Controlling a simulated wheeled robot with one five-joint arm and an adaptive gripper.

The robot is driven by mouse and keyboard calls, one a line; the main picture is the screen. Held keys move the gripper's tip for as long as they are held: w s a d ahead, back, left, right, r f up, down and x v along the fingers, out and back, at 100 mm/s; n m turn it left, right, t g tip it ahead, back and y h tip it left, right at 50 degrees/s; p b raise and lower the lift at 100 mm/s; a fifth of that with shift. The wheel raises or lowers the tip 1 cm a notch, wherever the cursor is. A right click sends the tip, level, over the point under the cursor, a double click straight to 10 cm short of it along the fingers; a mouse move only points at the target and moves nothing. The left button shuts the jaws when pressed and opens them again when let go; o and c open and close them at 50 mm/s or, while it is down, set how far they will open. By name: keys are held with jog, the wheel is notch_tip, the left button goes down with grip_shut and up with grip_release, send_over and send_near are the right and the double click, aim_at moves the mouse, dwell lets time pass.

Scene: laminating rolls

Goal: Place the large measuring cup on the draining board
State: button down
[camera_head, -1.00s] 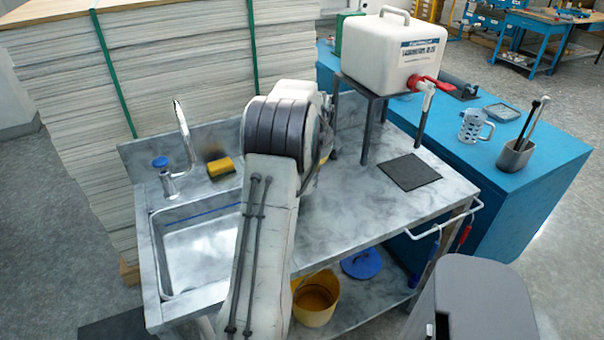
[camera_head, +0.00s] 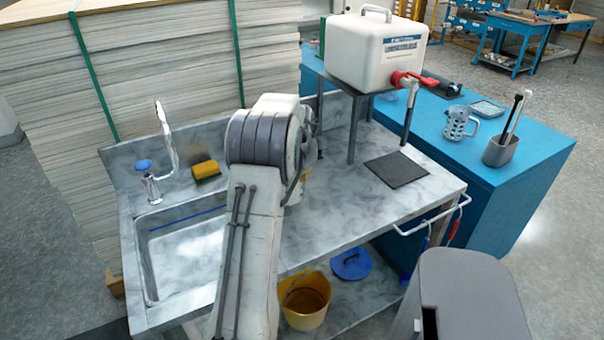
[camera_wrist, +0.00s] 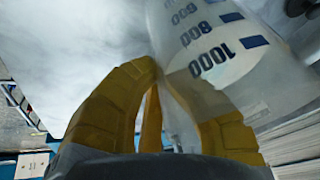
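The large measuring cup (camera_wrist: 225,60) is clear plastic with dark blue bars and the numbers 600, 800 and 1000. It fills the upper right of the wrist view, tilted in the picture. My gripper's yellow fingers (camera_wrist: 155,68) close together at its wall or handle; the exact hold is hidden. In the head view my arm hides the gripper and nearly all of the cup. The draining board (camera_head: 335,205) is the flat grey marbled surface right of the sink basin (camera_head: 187,255). My arm reaches over the border between them.
A white water container (camera_head: 375,50) with a red tap stands on a dark stand. A black mat (camera_head: 396,169) lies below the tap. A tap (camera_head: 152,180) and yellow sponge (camera_head: 206,171) are behind the basin. A glass mug (camera_head: 460,123) stands on the blue bench. Free surface lies left of the mat.

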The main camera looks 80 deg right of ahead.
jog(key=c, duration=1.9)
grip_release()
jog(key=shift+f, duration=0.1)
jog(key=o, duration=0.5)
jog(key=v, duration=1.2)
jog(key=shift+r, duration=0.2)
